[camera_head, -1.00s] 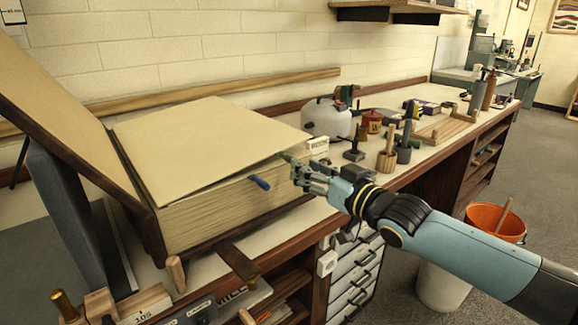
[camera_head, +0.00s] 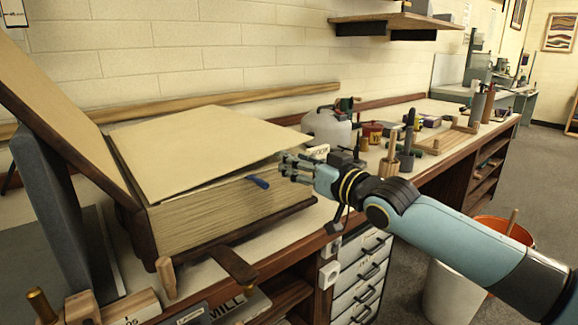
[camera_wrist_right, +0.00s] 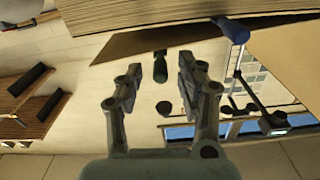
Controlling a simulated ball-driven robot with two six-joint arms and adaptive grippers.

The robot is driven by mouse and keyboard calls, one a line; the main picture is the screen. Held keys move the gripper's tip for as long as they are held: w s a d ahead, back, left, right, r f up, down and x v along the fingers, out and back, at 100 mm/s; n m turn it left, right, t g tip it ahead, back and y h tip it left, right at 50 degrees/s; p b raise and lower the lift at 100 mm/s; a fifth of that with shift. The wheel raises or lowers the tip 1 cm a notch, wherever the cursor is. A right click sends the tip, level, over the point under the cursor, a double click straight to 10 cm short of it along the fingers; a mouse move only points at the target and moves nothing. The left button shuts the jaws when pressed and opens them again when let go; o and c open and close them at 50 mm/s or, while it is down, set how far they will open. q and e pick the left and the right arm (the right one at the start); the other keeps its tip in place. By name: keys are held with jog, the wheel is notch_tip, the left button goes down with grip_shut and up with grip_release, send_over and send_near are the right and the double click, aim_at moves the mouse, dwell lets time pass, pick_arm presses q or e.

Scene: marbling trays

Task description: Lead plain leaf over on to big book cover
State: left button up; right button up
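The big book lies open on the bench, its thick page block (camera_head: 225,212) facing me. Its brown big book cover (camera_head: 62,125) leans up and back on the left. The plain leaf (camera_head: 190,150) is the cream top sheet, with its right edge raised off the pages. My right gripper (camera_head: 287,167) is just below the leaf's right corner. In the right wrist view its fingers (camera_wrist_right: 163,72) stand apart, with no leaf visibly clamped between them. The page block (camera_wrist_right: 180,14) fills that view's top edge. My left gripper is not in view.
A grey upright block (camera_head: 52,215) stands by the cover. A white jug (camera_head: 328,127) and several pots are behind the gripper.

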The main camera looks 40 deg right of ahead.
jog(key=shift+w+a+b, duration=0.1)
jog(key=shift+w+b, duration=0.9)
jog(key=shift+w, duration=0.45)
grip_shut()
